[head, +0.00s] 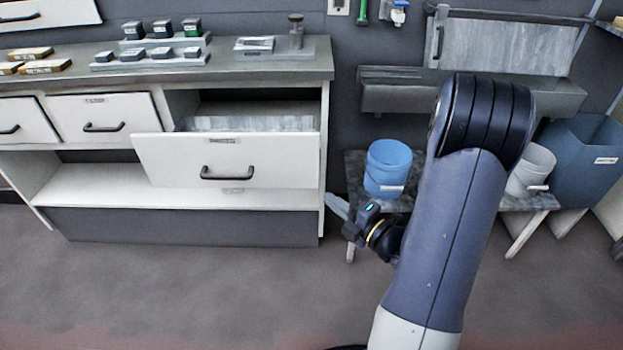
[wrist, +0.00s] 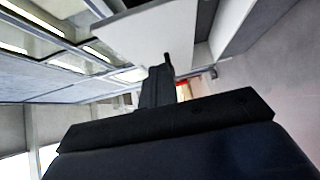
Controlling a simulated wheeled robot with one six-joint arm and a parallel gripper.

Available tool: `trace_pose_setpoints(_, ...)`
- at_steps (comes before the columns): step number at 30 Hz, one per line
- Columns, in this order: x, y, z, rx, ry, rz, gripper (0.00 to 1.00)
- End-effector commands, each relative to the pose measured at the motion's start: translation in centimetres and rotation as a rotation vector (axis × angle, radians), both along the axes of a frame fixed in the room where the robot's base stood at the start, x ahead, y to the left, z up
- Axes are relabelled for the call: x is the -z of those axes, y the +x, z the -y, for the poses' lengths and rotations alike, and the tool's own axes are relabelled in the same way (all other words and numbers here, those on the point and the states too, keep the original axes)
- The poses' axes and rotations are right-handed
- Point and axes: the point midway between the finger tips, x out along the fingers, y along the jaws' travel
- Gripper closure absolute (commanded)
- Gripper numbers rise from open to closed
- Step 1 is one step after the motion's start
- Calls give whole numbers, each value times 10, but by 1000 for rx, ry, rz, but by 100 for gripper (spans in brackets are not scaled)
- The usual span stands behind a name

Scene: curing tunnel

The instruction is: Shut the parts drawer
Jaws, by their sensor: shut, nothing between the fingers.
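The parts drawer (head: 235,160) is pulled out from the right bay of the workbench in the head view, with its white front standing clear of the frame. Its dark bar handle (head: 227,174) is at the middle of the front, and a pale interior shows behind the front's top edge. My gripper (head: 338,208) is to the right of the drawer and lower in the picture, beside the bench's right end. It is shut and empty, and no contact with the drawer shows. In the wrist view my gripper's dark fingers (wrist: 158,85) point toward a white panel that I cannot identify for certain.
Two drawers to the left, one with a handle (head: 103,127), look closed. Small blocks and a stamp-like tool (head: 296,32) stand on the benchtop (head: 220,72). A blue bucket (head: 388,167) and a white bucket (head: 531,171) stand on a low stand to the right. The floor (head: 190,290) in front is clear.

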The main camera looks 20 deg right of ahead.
Motion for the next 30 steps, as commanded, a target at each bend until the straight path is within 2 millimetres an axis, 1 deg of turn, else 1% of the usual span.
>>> trace_pose_setpoints(1,1,7,-5,-6,-3,1,100)
trace_pose_setpoints(12,1,60,-33,-6,-2,2,100)
trace_pose_setpoints(15,1,75,-26,-1,-3,3,100)
trace_pose_setpoints(18,1,87,-23,-1,-2,2,100)
trace_pose_setpoints(24,0,97,-19,-1,-1,0,100)
trace_pose_setpoints(30,0,98,-19,-1,-1,0,100)
